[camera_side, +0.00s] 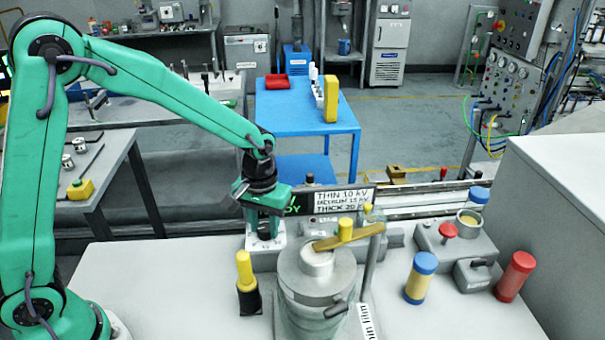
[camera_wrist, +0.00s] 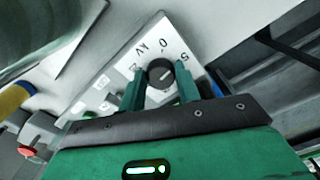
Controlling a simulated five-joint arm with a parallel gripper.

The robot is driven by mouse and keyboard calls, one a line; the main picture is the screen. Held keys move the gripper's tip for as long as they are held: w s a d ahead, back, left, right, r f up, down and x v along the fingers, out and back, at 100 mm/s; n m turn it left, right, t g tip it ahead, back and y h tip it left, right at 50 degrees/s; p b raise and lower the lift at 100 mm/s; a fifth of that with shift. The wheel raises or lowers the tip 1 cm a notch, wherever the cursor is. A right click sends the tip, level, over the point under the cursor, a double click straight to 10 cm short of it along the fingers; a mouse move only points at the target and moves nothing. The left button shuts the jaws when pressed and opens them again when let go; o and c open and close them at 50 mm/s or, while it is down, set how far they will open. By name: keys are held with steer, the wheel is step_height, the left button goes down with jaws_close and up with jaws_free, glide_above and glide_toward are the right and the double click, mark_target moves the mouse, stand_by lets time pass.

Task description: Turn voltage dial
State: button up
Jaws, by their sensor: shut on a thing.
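The voltage dial (camera_wrist: 160,74) is a round dark knob on a white plate (camera_wrist: 122,70) marked "kV", "0" and "5". A small light mark shows on its face; the exact setting is too small to read. My gripper (camera_wrist: 160,84) is shut on the dial, with one green finger on each side of it. In the side view my gripper (camera_side: 265,218) points down at the dial, which shows dark below the fingers (camera_side: 265,237). A sign (camera_side: 342,200) behind reads THIN 10 kV, MEDIUM 15 kV, THICK 20 kV; its left part is hidden by my gripper.
A yellow-and-black bottle (camera_side: 246,280) stands in front. Blue-capped (camera_side: 421,275) and red (camera_side: 514,275) cylinders stand farther right. The table's left part is clear.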

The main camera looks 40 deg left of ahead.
mark_target(264, 228)
steer(key=m, duration=0.7)
steer(key=shift+r, duration=0.1)
steer(key=m, duration=0.6)
steer(key=shift+a+m, duration=0.15)
steer(key=shift+m, duration=0.15)
steer(key=o, duration=1)
steer(key=shift+c, duration=0.2)
steer(key=shift+r, duration=3.9)
